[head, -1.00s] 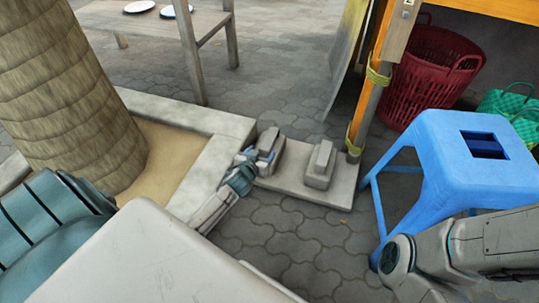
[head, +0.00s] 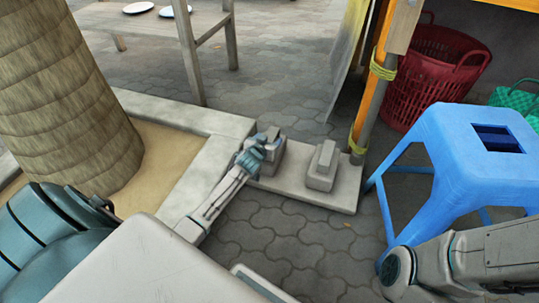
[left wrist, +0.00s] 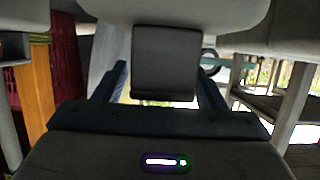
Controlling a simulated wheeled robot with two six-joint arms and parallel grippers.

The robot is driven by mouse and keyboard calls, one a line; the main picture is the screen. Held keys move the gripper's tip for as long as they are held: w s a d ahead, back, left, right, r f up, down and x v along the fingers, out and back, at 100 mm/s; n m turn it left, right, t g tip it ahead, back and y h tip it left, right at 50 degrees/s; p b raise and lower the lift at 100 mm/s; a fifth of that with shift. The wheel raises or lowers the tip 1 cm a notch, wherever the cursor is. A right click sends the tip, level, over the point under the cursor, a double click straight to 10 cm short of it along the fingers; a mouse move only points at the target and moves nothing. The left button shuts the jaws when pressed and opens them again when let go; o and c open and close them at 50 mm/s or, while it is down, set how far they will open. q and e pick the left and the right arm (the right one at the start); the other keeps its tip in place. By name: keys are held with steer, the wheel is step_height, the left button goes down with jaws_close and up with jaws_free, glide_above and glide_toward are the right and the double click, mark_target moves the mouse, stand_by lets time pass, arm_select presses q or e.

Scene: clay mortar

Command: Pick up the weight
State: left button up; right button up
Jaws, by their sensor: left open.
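Two grey stepped weights stand on a pale flat slab (head: 335,198). The right weight (head: 322,168) is in full view and upright. The left weight (head: 279,162) is partly hidden by my left gripper (head: 265,141), which is at its upper left side. In the left wrist view, a grey block (left wrist: 165,62), likely this weight, shows between the two open fingers. I cannot tell whether the fingers touch it. My right gripper is out of view; only my right arm shows at the lower right.
A blue stool (head: 455,150) stands right of the slab, next to an orange post (head: 374,85). A red basket (head: 432,75) is behind it. A stone curb (head: 205,165) and a palm trunk (head: 55,95) lie to the left. Paving in front of the slab is clear.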

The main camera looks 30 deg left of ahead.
arm_select(q)
jaws_close()
steer(key=shift+w+r, duration=0.15)
steer(key=shift+r, duration=0.15)
